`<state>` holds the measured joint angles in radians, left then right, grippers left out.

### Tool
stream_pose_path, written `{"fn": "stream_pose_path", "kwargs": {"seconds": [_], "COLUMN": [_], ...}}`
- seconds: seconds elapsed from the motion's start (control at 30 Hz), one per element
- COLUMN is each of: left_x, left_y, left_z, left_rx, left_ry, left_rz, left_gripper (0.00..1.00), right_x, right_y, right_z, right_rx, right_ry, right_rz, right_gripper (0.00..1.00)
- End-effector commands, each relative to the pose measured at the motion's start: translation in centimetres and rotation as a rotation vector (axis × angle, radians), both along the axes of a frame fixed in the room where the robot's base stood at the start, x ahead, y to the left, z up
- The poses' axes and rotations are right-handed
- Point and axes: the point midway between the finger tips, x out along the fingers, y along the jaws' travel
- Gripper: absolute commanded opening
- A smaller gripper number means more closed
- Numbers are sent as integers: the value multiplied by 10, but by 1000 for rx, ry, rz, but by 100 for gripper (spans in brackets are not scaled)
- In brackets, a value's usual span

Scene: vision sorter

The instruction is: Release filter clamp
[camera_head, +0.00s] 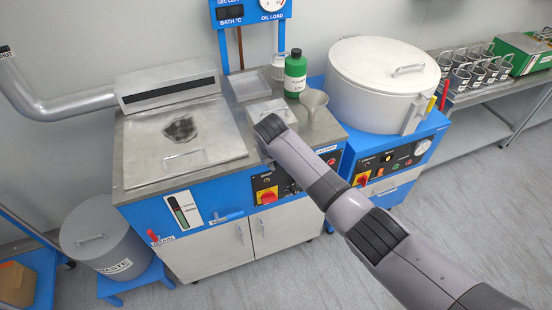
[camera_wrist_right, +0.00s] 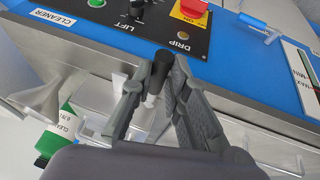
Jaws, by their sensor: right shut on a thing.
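My right gripper (camera_wrist_right: 158,78) is shut on a short handle (camera_wrist_right: 161,68) with a black grip and a pale metal shaft, seen between its two fingers in the wrist view. It appears to be the filter clamp's handle, at the front edge of the steel worktop. A small metal box (camera_head: 262,109) lies just behind in the head view; the wrist hides part of it. In the head view my right arm reaches in from the lower right, and its wrist hides the fingers and the handle. My left gripper is not in view.
A green cleaner bottle (camera_head: 295,76) and a funnel (camera_head: 313,100) stand close behind the wrist. A control panel with a red knob (camera_head: 267,196) is just below. A lidded bath (camera_head: 185,135) lies left and a round lidded drum (camera_head: 380,85) right.

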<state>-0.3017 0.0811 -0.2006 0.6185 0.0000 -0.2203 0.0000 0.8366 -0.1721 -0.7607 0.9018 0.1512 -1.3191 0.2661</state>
Motion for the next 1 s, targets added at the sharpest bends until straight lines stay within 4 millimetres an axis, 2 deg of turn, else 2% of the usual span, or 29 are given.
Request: {"fn": "stream_pose_path", "kwargs": {"seconds": [0.43,0.47,0.7,1.0], "left_x": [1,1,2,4], "left_y": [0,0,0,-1], "left_z": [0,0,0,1], "left_rx": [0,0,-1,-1], "left_ry": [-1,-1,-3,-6], "left_rz": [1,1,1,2], "left_gripper": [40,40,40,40], "right_x": [-1,-1,0,0], "right_y": [2,2,1,1], "right_z": [0,0,0,0], "right_rx": [4,4,3,2], "right_ry": [3,3,1,0], "right_rz": [-7,-7,-7,-7], "right_gripper": [0,17,33,36]}}
